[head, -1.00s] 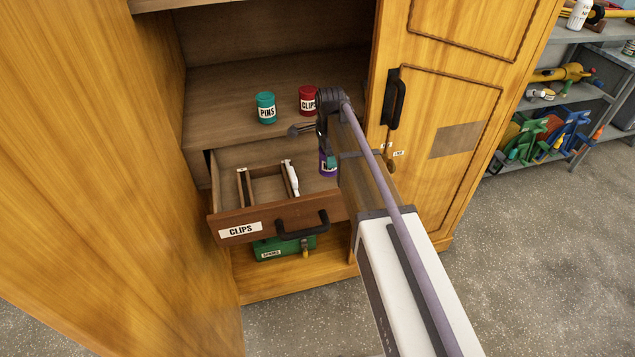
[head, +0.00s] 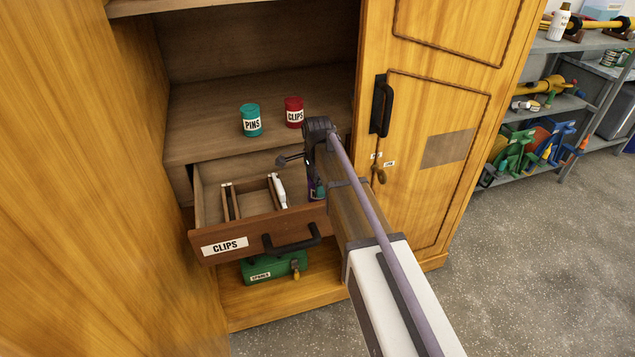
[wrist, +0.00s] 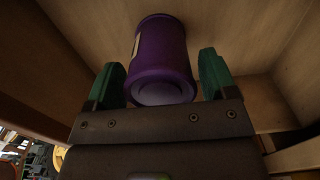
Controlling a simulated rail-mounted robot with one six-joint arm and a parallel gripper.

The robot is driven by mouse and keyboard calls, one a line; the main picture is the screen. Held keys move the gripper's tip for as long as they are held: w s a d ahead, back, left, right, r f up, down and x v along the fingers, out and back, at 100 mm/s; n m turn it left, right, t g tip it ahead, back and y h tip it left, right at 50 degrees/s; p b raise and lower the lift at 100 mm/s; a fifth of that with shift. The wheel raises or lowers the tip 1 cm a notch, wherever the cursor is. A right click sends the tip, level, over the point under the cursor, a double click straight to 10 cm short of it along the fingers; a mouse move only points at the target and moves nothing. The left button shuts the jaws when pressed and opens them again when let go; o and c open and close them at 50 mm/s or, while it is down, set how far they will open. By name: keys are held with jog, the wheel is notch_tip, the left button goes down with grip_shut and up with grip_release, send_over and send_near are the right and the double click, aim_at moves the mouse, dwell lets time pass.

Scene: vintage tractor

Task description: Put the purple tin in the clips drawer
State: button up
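The purple tin (wrist: 160,60) is between the two green fingers of my gripper (wrist: 160,75) in the wrist view. Narrow gaps show on both sides of it, so the gripper looks open around it. In the head view the tin (head: 316,189) is at the right side of the open clips drawer (head: 225,246), mostly hidden by my wrist. My gripper reaches down there. Wooden surfaces surround the tin in the wrist view. I cannot tell whether its base touches the drawer floor.
A teal pins tin (head: 250,120) and a red clips tin (head: 294,112) stand on the shelf above. A green box (head: 272,268) sits below. A closed door (head: 440,125) is at right.

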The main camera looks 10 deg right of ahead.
jog(key=shift+o, duration=0.8)
notch_tip(320, 180, up, 13)
jog(key=p, duration=1.3)
jog(key=s+n, duration=1.7)
jog(key=s, duration=0.6)
jog(key=shift+s+f+b, duration=0.35)
jog(key=shift+s, duration=0.05)
